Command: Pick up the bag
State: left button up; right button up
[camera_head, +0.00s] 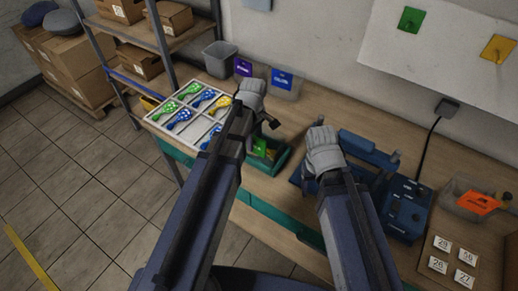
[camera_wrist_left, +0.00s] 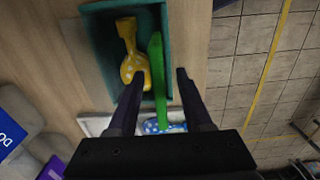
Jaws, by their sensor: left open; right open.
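A teal open box (camera_head: 284,162) stands on the workbench with a flat green piece (camera_head: 260,146), perhaps the bag, and something yellow inside. The green piece (camera_wrist_left: 157,75) appears there nearly edge-on, between my left fingers. My left gripper (camera_head: 270,122) is open above the box; contact with the green piece cannot be told. My right gripper (camera_head: 312,176) is open beside the blue machine, its fingers mostly hidden by its wrist.
Behind are a grey bin (camera_head: 220,59) and clear bins with purple and blue labels (camera_head: 283,80). A blue machine (camera_head: 405,208), an orange-labelled bin (camera_head: 462,200) and number cards (camera_head: 452,257) fill the right.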

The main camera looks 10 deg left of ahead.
pick_arm(q)
notch_tip(320, 180, down, 3)
jog(key=shift+f+b, duration=0.1)
jog(key=shift+b, duration=1)
pick_arm(e)
notch_tip(320, 180, down, 3)
pick_arm(q)
grip_shut()
